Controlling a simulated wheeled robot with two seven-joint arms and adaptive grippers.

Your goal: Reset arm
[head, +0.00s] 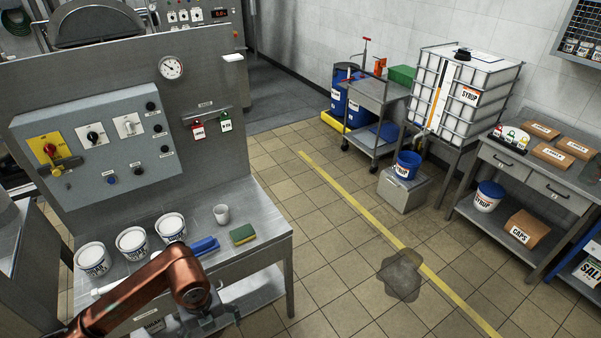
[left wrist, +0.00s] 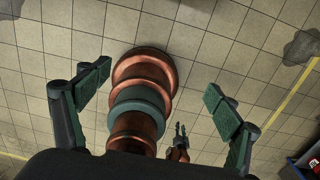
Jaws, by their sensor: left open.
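My left arm (head: 140,300) is copper-coloured and reaches in from the lower left of the head view, in front of the steel bench (head: 262,245). In the left wrist view my left gripper (left wrist: 157,84) has its two green-padded fingers wide apart, with nothing held between them. Beyond the fingers are copper and teal parts of my own body and the tiled floor. A small dark gripper, apparently my right one (left wrist: 180,133), shows low in that view. It is too small to tell its jaw state. The right arm is not seen in the head view.
On the bench are white tubs (head: 131,241), a blue-handled brush (head: 203,246), a sponge (head: 243,234) and a cup (head: 221,214). A control panel (head: 100,150) stands behind. A dark puddle (head: 401,276) lies across the yellow floor line (head: 350,205). The floor between is otherwise clear.

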